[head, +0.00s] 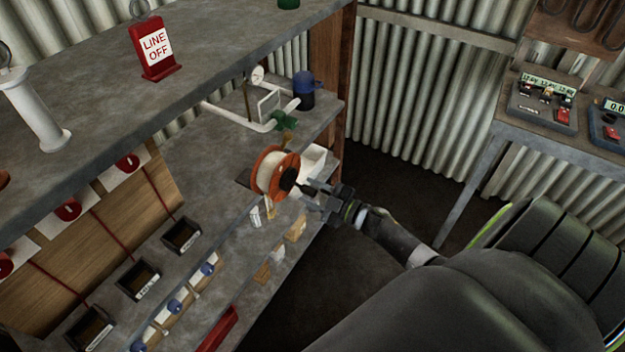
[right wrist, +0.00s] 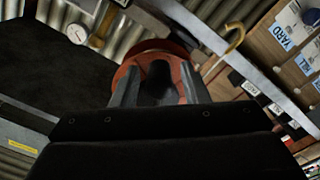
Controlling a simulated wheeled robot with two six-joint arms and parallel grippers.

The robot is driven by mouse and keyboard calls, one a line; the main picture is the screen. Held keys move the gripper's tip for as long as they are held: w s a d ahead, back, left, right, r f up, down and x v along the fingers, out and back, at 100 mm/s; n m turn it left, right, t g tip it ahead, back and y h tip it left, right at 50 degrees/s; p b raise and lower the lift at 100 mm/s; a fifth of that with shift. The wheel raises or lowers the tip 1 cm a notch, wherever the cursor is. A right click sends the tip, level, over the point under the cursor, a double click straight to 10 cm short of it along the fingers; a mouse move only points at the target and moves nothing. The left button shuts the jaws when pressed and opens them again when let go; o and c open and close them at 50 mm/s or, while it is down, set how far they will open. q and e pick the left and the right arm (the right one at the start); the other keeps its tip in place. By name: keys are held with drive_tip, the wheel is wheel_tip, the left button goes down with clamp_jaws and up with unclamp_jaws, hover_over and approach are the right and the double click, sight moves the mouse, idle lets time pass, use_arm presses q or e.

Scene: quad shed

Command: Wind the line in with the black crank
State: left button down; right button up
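An orange reel (head: 270,160) wound with pale line stands at the front edge of the grey shelf in the head view. The black crank (head: 289,180) is on its near right face. My right gripper (head: 304,189) reaches it from the right. In the right wrist view, the fingers of my right gripper (right wrist: 160,80) are spread, with the dark crank knob (right wrist: 161,88) in the space between them and the orange reel (right wrist: 150,56) behind. I see no firm contact of the fingers on the knob. My left gripper is out of view.
A red "LINE OFF" sign (head: 155,48) stands on the upper shelf (head: 215,55). White pipe with a green valve (head: 284,121) runs behind the reel. Small black trays (head: 181,236) sit left of it. The floor right of the shelf is clear up to a bench (head: 505,128).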

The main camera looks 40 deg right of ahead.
drive_tip(key=shift+o, duration=0.2)
drive_tip(key=b+v, duration=0.3)
drive_tip(key=v, duration=1.4)
drive_tip(key=shift+s+b, duration=0.2)
drive_tip(key=shift+b, duration=0.2)
drive_tip(key=shift+d+f, duration=0.1)
drive_tip(key=s+d+f+m+g+h, duration=0.25)
drive_tip(key=s+f+m+h, duration=0.2)
drive_tip(key=f, duration=0.75)
drive_tip(key=s+d+f+m+g+h, duration=0.1)
drive_tip(key=s+f+m+g+h, duration=0.35)
drive_tip(key=f, duration=0.75)
drive_tip(key=s+a+f+m+g, duration=0.2)
drive_tip(key=s+a+f+g, duration=0.2)
drive_tip(key=s+a+f, duration=0.3)
drive_tip(key=s+a+f+m+g+y, duration=0.1)
drive_tip(key=s+a+f+g, duration=0.3)
drive_tip(key=s+a+f, duration=0.4)
drive_tip(key=s+f, duration=0.1)
drive_tip(key=s, duration=0.4)
drive_tip(key=shift+m, duration=0.4)
